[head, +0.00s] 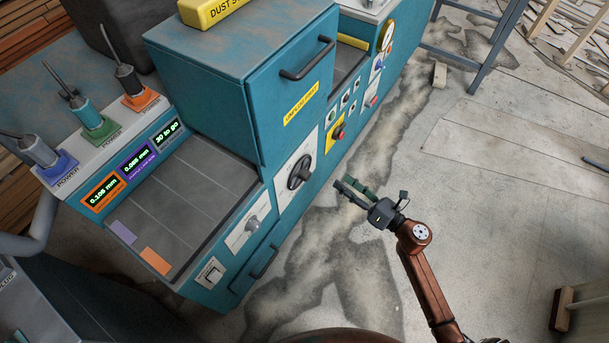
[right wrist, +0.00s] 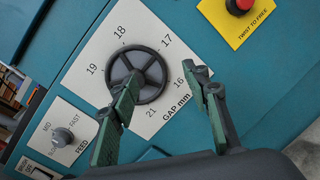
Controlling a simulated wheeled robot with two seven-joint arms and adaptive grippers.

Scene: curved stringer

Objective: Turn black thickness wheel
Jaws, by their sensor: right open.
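The black thickness wheel (head: 299,172) is on a pale plate on the front of the teal machine. In the right wrist view the wheel (right wrist: 139,75) has spokes and a round rim, with GAP mm numbers around it. My right gripper (head: 352,188) is open and empty, out in front of the machine to the right of the wheel. In the right wrist view its green-padded fingers (right wrist: 166,84) are spread, and the left finger overlaps the wheel's lower left rim. I cannot tell contact there; the head view shows a gap. My left gripper is not in view.
A feed knob (right wrist: 63,137) and a switch are beside the wheel plate. A red stop button (head: 338,133) on a yellow plate is to the wheel's upper right. Handles (head: 264,262) stick out from the machine front. The floor around my right arm is clear.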

